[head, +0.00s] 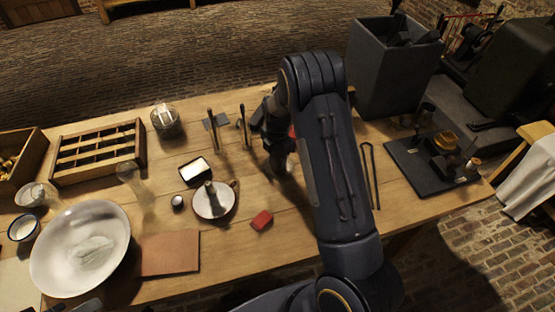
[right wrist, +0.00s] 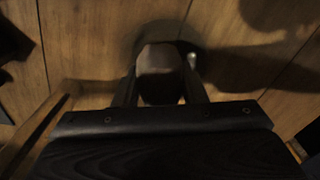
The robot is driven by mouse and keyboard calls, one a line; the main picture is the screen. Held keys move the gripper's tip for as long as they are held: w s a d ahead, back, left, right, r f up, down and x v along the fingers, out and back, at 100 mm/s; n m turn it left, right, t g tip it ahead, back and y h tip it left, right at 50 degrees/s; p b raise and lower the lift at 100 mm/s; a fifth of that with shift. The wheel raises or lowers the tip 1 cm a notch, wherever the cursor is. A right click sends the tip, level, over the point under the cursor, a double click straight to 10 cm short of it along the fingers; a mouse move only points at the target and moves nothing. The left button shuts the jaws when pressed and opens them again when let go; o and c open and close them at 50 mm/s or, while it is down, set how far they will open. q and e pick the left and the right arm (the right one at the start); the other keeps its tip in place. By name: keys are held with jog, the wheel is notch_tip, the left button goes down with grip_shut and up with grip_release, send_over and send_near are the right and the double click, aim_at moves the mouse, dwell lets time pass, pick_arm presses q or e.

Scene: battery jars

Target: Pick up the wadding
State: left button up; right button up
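My right gripper (head: 278,155) points down over the middle of the table, partly hidden by its own arm. In the right wrist view its two fingers (right wrist: 161,85) stand on either side of a rounded, dull brownish thing (right wrist: 160,70). This thing fills the gap, but I cannot tell whether the fingers press on it or whether it is the wadding. A soft-looking white mass (head: 92,250) lies in the large white basin (head: 50,275). I cannot tell for sure which thing is the wadding. A dark piece at the lower left edge of the head view may be my left gripper (head: 88,305).
A slotted wooden rack (head: 97,152) and a glass jar (head: 165,120) stand left. A tall grey bin (head: 392,75) stands behind my right arm.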

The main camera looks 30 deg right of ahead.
jog(key=c, duration=0.4)
jog(key=shift+r, duration=0.1)
jog(key=shift+r, duration=0.25)
notch_tip(320, 180, up, 2)
jog(key=shift+r+b, duration=0.1)
jog(key=shift+b, duration=0.55)
jog(key=s+a+r, duration=0.1)
jog(key=s+r, duration=0.2)
jog(key=s, duration=0.1)
jog(key=s+a+r+b, duration=0.1)
jog(key=s+r, duration=0.2)
jog(key=s, duration=0.2)
jog(key=s+a+r+b, duration=0.1)
jog(key=s+r, duration=0.3)
jog(key=shift+s+a+r, duration=0.1)
jog(key=shift+s+a, duration=0.05)
jog(key=shift+s, duration=0.2)
